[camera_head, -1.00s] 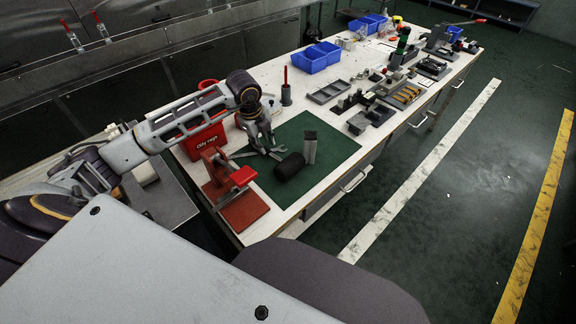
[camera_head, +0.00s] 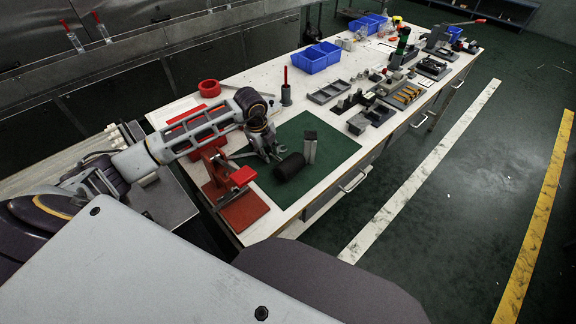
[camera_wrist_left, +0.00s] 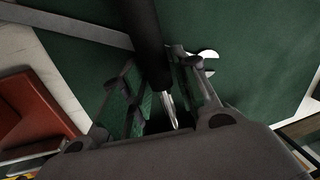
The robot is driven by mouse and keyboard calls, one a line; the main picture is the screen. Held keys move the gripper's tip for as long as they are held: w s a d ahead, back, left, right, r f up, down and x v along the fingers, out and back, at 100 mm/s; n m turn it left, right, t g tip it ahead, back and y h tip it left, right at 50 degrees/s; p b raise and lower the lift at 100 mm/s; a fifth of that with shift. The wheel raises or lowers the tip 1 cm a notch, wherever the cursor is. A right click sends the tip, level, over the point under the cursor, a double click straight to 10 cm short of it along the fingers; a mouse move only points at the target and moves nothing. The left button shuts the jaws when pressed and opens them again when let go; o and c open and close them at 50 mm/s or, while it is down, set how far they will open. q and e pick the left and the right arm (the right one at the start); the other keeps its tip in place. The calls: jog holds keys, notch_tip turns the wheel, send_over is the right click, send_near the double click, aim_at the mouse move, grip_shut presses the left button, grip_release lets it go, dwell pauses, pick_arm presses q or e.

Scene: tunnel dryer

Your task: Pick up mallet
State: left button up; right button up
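The mallet's thick black cylindrical head (camera_head: 290,167) lies on the green mat (camera_head: 335,140). In the left wrist view, a black round part (camera_wrist_left: 147,40) with a thin silvery piece below it, apparently the mallet, reaches between my left fingers. My left gripper (camera_head: 274,156) is low over the mat, right beside the black head in the head view. In the wrist view its two fingers (camera_wrist_left: 160,90) stand apart on either side of the black part, with gaps showing. My right gripper is not in view.
A grey upright block (camera_head: 310,148) stands close to the black head. Blue bins (camera_head: 318,57) and small parts fill the table's far end. The mat's right part is clear.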

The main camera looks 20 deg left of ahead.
aim_at(268, 151)
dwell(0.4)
pick_arm(q)
grip_shut()
jog(key=shift+r, duration=0.15)
jog(key=shift+r, duration=4.9)
jog(key=shift+d, duration=0.2)
